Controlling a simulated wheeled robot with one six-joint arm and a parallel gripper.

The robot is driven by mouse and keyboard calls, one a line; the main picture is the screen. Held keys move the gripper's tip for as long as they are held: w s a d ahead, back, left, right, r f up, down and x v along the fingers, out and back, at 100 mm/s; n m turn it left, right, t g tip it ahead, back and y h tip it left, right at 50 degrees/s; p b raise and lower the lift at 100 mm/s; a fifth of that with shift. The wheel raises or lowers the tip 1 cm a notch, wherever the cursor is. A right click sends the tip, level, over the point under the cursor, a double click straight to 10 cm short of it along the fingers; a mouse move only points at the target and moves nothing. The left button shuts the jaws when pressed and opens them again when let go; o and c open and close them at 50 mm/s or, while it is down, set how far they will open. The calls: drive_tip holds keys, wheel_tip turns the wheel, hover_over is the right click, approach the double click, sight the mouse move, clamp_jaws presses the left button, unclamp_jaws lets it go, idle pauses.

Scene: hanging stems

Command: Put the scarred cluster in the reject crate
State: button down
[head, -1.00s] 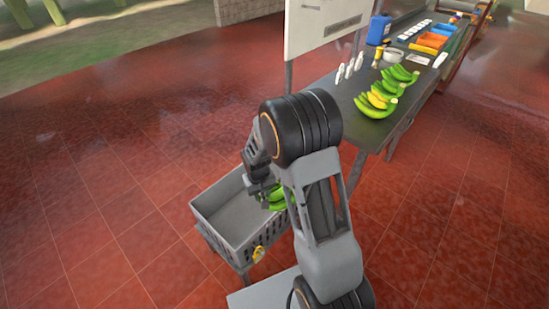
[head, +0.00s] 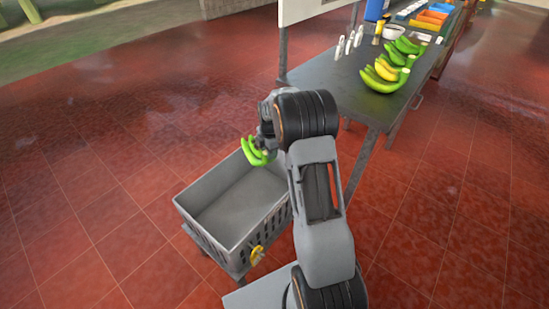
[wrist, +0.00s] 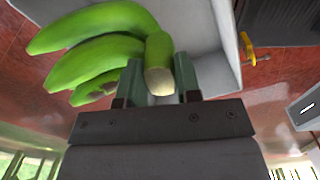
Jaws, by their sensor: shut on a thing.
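My gripper (wrist: 160,82) is shut on the crown of a green banana cluster (wrist: 98,45), whose fingers spread to the left in the wrist view. In the head view the held cluster (head: 255,152) hangs below my gripper (head: 265,138), over the far rim of the grey crate (head: 205,241).
A dark table (head: 345,95) stands at the back right with green clusters (head: 408,48) and a green and yellow cluster (head: 384,75). White bottles (head: 350,43), a bowl (head: 393,32) and coloured trays (head: 433,17) stand farther along. Red tiled floor to the left is clear.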

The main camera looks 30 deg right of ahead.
drive_tip(key=n, duration=0.1)
drive_tip(key=w+d+f+n+b, duration=0.1)
drive_tip(key=d+n+b, duration=0.1)
drive_tip(key=shift+w+d+f+n, duration=0.15)
drive_tip(key=shift+d+f+n, duration=0.05)
drive_tip(key=shift+d+n, duration=0.1)
drive_tip(key=shift+d+f+b, duration=0.1)
drive_tip(key=shift+f+b, duration=0.2)
wheel_tip(320, 180, down, 24)
drive_tip(key=b, duration=1.7)
drive_tip(key=shift+f, duration=0.25)
drive_tip(key=shift+f, duration=0.45)
drive_tip(key=c, duration=0.7)
unclamp_jaws()
drive_tip(key=shift+n, duration=0.3)
drive_tip(key=shift+c, duration=0.2)
drive_tip(key=shift+f, duration=0.15)
